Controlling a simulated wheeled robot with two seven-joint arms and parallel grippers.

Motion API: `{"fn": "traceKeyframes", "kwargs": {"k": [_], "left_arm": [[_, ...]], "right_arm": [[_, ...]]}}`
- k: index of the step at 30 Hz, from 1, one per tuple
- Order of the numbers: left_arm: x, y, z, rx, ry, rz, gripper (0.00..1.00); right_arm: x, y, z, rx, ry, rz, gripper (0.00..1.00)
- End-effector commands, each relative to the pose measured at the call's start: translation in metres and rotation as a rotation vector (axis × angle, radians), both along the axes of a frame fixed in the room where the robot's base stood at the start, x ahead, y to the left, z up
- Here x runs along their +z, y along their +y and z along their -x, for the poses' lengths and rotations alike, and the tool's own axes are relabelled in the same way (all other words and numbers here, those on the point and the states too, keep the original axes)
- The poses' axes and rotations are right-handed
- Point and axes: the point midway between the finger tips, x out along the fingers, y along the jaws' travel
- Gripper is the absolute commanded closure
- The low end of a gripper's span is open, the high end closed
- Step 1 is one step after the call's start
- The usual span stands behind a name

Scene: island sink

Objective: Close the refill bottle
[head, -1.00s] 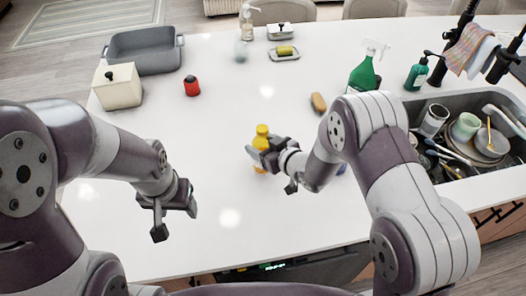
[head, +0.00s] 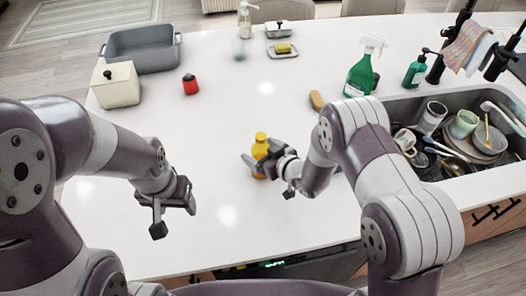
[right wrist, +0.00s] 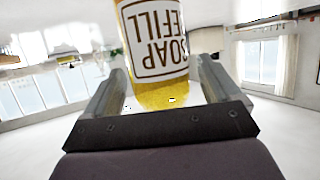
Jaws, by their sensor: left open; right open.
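The refill bottle (head: 261,148) is yellow and stands upright on the white counter in front of me. In the right wrist view the bottle (right wrist: 158,45) shows its "SOAP REFILL" label upside down. My right gripper (head: 264,158) is open, with the bottle's body between or just ahead of its fingers; I cannot tell whether they touch it. The bottle's top looks yellow and small; I cannot tell whether a cap is on it. My left gripper (head: 175,215) is open and empty, to the left of the bottle and nearer to me.
A red item (head: 190,85), a cream box (head: 117,87) and a grey pan (head: 143,50) stand at the back left. A green spray bottle (head: 359,77) and a brown item (head: 316,100) are right of centre. The sink (head: 470,98) holds dishes.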

Motion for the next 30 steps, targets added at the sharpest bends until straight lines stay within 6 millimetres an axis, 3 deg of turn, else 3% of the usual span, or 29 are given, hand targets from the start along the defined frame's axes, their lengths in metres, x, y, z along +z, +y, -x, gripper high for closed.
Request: {"fn": "traceKeyframes", "kwargs": {"k": [2,5,18,30], "left_arm": [[0.006,0.000,0.000,0.000,0.000,0.000,0.39],[0.000,0.000,0.000,0.000,0.000,0.000,0.39],[-0.012,0.000,0.000,0.000,0.000,0.000,0.39],[-0.012,0.000,0.000,0.000,0.000,0.000,0.39]], "right_arm": [[0.007,0.000,0.000,0.000,0.000,0.000,0.10],[0.007,-0.008,0.009,-0.003,0.001,0.001,0.10],[0.043,-0.061,0.075,-0.003,-0.001,0.000,0.10],[0.050,-0.069,0.087,0.000,0.000,0.000,0.10]]}}
